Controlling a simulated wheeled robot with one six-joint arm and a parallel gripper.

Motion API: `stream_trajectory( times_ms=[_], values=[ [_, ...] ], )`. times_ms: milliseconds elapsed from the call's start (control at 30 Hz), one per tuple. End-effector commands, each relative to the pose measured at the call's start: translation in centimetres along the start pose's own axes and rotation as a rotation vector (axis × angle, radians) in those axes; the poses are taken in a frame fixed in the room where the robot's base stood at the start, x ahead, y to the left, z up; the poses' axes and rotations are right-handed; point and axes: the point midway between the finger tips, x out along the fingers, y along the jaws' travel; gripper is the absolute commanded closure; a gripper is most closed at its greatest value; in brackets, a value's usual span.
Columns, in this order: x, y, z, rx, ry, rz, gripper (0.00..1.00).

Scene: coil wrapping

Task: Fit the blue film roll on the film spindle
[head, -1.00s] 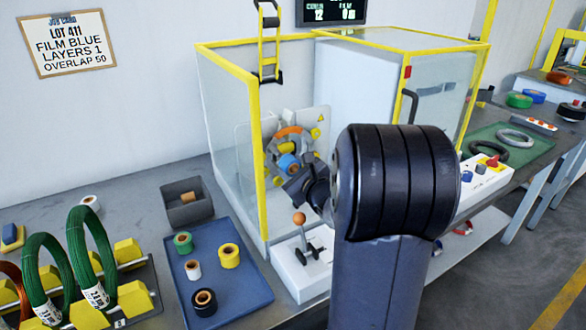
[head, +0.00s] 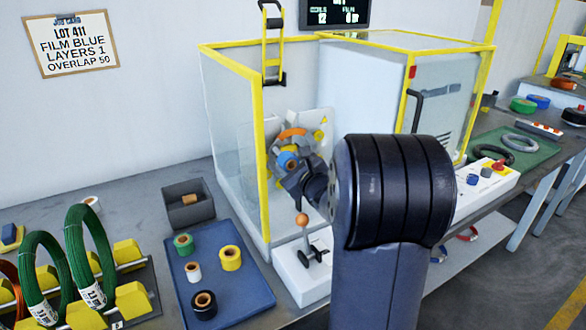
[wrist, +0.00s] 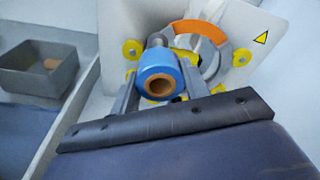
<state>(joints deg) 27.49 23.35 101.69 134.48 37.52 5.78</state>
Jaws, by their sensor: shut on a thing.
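The blue film roll (wrist: 159,72) shows in the wrist view with its brown core facing me. My gripper (wrist: 157,92) is shut on it, with a grey finger at each side. In the head view the blue roll (head: 288,160) is in front of the winding head, partly hidden by my arm. A grey rod end (wrist: 156,41), perhaps the film spindle, shows just behind the roll's upper edge. I cannot tell whether the roll touches it or is on it. The orange and grey ring (wrist: 200,38) of the machine is behind.
A blue tray (head: 244,290) holds several rolls, green, white, yellow and black. A grey bin (head: 188,212) stands behind it. A clear yellow-framed guard (head: 262,150) and a lever (head: 303,235) are close to my arm. Green coils (head: 88,258) stand at left.

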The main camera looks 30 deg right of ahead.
Motion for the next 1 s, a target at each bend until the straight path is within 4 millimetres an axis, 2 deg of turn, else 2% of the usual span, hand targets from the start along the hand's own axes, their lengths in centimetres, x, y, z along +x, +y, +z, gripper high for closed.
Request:
stream_trajectory(
  times_ms=[1000],
  values=[
    [4.1,0.1,0.5,-0.002,-0.002,0.001,0.79]
  ],
)
